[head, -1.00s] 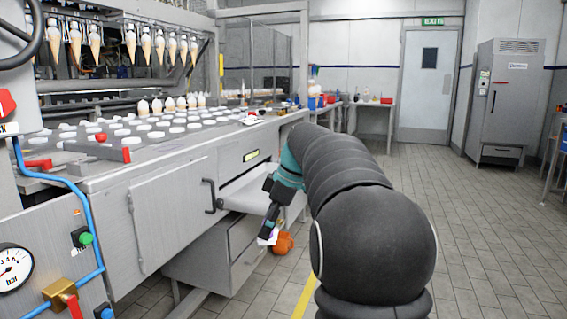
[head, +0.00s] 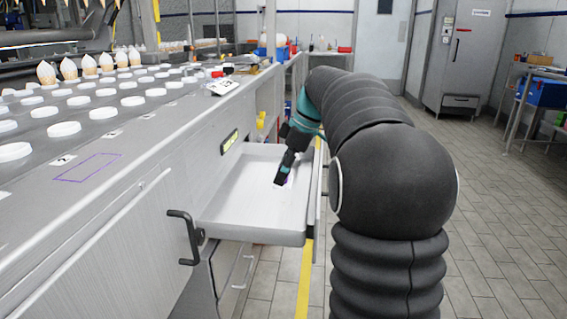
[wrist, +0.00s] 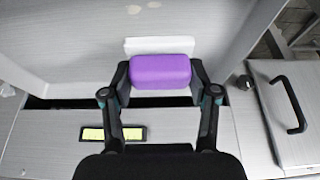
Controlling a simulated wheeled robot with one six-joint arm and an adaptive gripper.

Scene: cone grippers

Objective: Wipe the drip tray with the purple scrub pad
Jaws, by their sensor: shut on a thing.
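The drip tray (head: 235,200) is a shallow pale metal tray with raised rims, standing out from the front of the machine. My gripper (head: 280,182) is inside its outline, pointing down toward the tray floor. In the wrist view my gripper (wrist: 160,80) is shut on the purple scrub pad (wrist: 160,71), one finger at each end. The tray floor (wrist: 70,40) lies beneath. A white strip (wrist: 160,45) shows just beyond the pad; I cannot tell whether it is part of the pad. In the head view the pad is mostly hidden, and contact with the tray is unclear.
The machine's top (head: 110,130) carries many white discs and several cones at the left. A black door handle (head: 183,235) juts out near the tray's front left corner. A yellow label (head: 229,140) is behind the tray. Clear tiled floor (head: 490,230) lies at the right.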

